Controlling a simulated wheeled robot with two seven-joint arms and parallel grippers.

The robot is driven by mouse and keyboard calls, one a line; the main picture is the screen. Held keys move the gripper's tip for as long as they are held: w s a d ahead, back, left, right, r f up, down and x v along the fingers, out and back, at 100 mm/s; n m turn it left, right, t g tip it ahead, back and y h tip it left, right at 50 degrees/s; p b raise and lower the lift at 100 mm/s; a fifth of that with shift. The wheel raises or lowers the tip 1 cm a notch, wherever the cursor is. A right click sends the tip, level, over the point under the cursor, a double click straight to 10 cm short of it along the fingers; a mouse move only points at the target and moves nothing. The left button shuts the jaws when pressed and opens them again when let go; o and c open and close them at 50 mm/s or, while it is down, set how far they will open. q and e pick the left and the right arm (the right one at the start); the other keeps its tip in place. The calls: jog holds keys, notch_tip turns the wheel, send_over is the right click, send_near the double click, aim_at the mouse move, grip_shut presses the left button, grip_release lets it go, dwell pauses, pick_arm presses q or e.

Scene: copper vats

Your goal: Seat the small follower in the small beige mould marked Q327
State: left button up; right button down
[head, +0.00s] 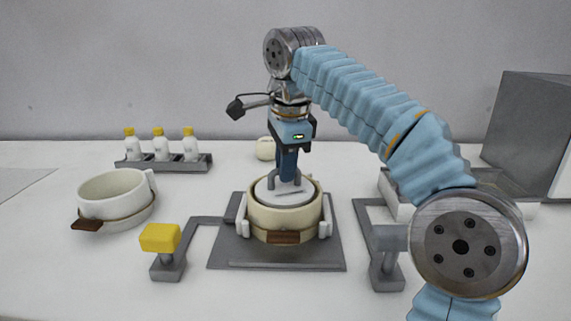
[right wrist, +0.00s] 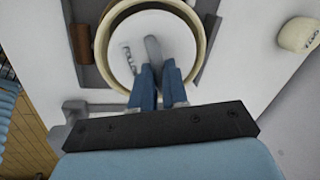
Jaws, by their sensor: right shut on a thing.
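A round white follower (head: 268,194) with a grey bar handle is inside the rim of a beige mould (head: 283,222). The mould has a brown tag and pale side clamps or handles and stands on a grey plate (head: 225,252). My right gripper (head: 288,174) points down and is shut on the follower's handle. In the right wrist view the follower (right wrist: 178,62) lies within the ring of the mould (right wrist: 117,17), below my gripper (right wrist: 158,72). I cannot tell how deep it sits or whether it is level. No Q327 marking is readable. My left gripper is not in view.
A second beige mould (head: 112,197) with a brown tag stands open at left. A rack (head: 185,166) of yellow-capped bottles and a small cream object (head: 265,149) are behind. A yellow-topped post (head: 160,238) stands left of the plate; a grey bracket (head: 386,240) stands right.

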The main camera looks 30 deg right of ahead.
jog(key=shift+f+b, duration=0.3)
jog(key=shift+f, duration=0.2)
jog(key=c, duration=1.1)
grip_release()
jog(key=shift+o, duration=0.2)
notch_tip(320, 180, up, 7)
jog(key=s+p, duration=0.1)
jog(key=p, duration=0.1)
jog(key=shift+s+a+r+p, duration=0.15)
jog(key=shift+s+r+p, duration=0.05)
jog(key=shift+p, duration=0.2)
